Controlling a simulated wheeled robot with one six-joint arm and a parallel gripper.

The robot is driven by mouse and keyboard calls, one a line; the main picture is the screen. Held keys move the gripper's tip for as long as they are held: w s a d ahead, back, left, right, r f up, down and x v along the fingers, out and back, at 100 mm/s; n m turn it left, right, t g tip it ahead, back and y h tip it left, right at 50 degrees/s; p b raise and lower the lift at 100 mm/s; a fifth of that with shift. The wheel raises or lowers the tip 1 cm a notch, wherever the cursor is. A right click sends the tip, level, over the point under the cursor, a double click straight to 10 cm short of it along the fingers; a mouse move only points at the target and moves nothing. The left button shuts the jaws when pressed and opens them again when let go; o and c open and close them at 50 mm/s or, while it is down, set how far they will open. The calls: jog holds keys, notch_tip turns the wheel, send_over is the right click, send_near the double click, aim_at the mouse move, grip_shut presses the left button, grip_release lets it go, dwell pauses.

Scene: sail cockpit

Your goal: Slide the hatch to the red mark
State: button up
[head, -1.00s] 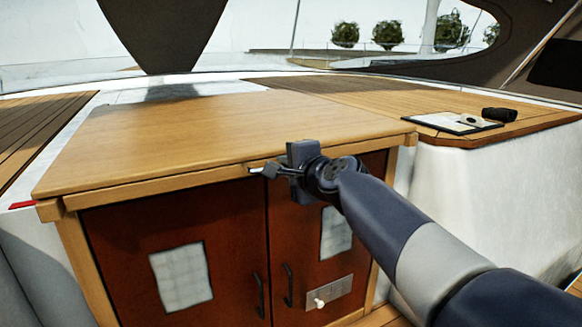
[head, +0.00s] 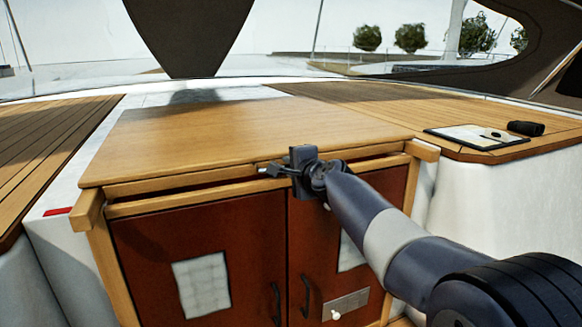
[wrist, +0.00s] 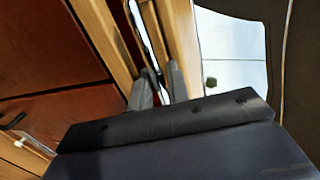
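The hatch (head: 240,130) is a flat light-wood board on top of the cabinet. Its front edge stands back from the front rail (head: 200,199), with a dark gap between them. The red mark (head: 57,211) is a small strip on the white surface at left, beside the rail's left end. My gripper (head: 270,170) is at the hatch's front edge, right of the middle. In the wrist view my gripper (wrist: 158,88) has its fingers on both sides of a thin shiny bar (wrist: 150,40), apparently the hatch's handle, and seems shut on it. The exact contact is partly hidden.
Red-brown cabinet doors (head: 200,260) with dark handles are below the rail. A clipboard (head: 470,136) and a dark cylinder (head: 525,128) lie on the right deck. Wooden decking (head: 50,140) lies at left. The hatch top is bare.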

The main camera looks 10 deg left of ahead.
jog(key=shift+o, duration=1)
jog(key=shift+d, duration=0.1)
jog(key=b+v, duration=0.2)
jog(key=v, duration=0.8)
jog(key=shift+s+b, duration=0.3)
jog(key=shift+b, duration=0.05)
jog(key=shift+d, duration=0.1)
jog(key=p+x, duration=0.3)
jog(key=x, duration=0.8)
jog(key=shift+r, duration=0.1)
jog(key=shift+s+d+b, duration=0.2)
jog(key=shift+b, duration=0.1)
jog(key=shift+s+d, duration=0.15)
jog(key=shift+s, duration=0.05)
jog(key=shift+w, duration=0.1)
